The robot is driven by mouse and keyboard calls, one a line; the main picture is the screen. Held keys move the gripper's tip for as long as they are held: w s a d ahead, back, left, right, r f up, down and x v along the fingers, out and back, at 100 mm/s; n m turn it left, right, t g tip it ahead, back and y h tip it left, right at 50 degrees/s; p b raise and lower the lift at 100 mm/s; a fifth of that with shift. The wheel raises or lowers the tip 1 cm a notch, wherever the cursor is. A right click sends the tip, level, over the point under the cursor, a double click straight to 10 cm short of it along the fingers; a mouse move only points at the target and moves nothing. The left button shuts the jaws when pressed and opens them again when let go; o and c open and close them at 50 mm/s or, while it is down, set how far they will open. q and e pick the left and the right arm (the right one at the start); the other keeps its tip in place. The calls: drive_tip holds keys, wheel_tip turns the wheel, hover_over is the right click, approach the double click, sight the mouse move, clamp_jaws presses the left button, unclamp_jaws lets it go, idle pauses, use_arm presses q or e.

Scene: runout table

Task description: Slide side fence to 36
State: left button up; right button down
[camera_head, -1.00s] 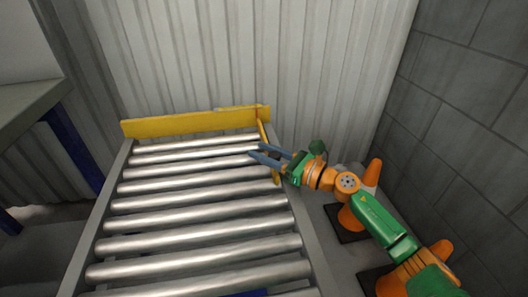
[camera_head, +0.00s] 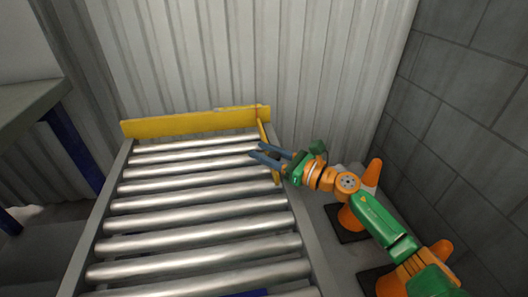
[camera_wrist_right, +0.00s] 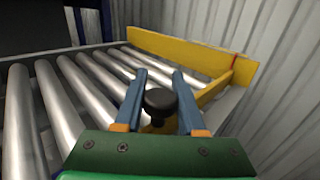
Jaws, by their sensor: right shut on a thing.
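The yellow side fence (camera_head: 263,134) is a narrow bar along the right side of the roller table, meeting the yellow back board (camera_head: 185,124). In the right wrist view the fence (camera_wrist_right: 214,89) runs from behind the right finger toward the back board (camera_wrist_right: 175,48). My right gripper (camera_head: 256,149) reaches over the fence from the right. In the wrist view a black knob (camera_wrist_right: 160,101) sits between the blue fingers of my right gripper (camera_wrist_right: 159,72), which are shut on it. A red mark (camera_wrist_right: 234,64) shows near the fence's far end. No scale numbers are readable. My left gripper is not visible.
Bare metal rollers (camera_head: 195,205) fill the table, with nothing lying on them. Orange-and-white cones (camera_head: 373,173) stand on the floor at right, near my right arm. A corrugated wall (camera_head: 340,70) stands behind, a grey block wall (camera_head: 470,110) at right. A bench (camera_head: 35,105) is at left.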

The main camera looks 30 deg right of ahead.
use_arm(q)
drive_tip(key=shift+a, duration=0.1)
use_arm(e)
drive_tip(key=shift+a, duration=0.1)
drive_tip(key=a+p, duration=0.1)
drive_tip(key=w+a, duration=0.1)
drive_tip(key=a, duration=0.1)
drive_tip(key=shift+a+r+p, duration=0.15)
drive_tip(key=shift+p, duration=0.2)
drive_tip(key=shift+a, duration=0.15)
drive_tip(key=c, duration=0.5)
unclamp_jaws()
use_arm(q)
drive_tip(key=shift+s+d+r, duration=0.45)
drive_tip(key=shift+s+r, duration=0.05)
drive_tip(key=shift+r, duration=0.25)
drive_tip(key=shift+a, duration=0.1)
use_arm(e)
drive_tip(key=shift+s+f, duration=0.1)
drive_tip(key=shift+f, duration=0.1)
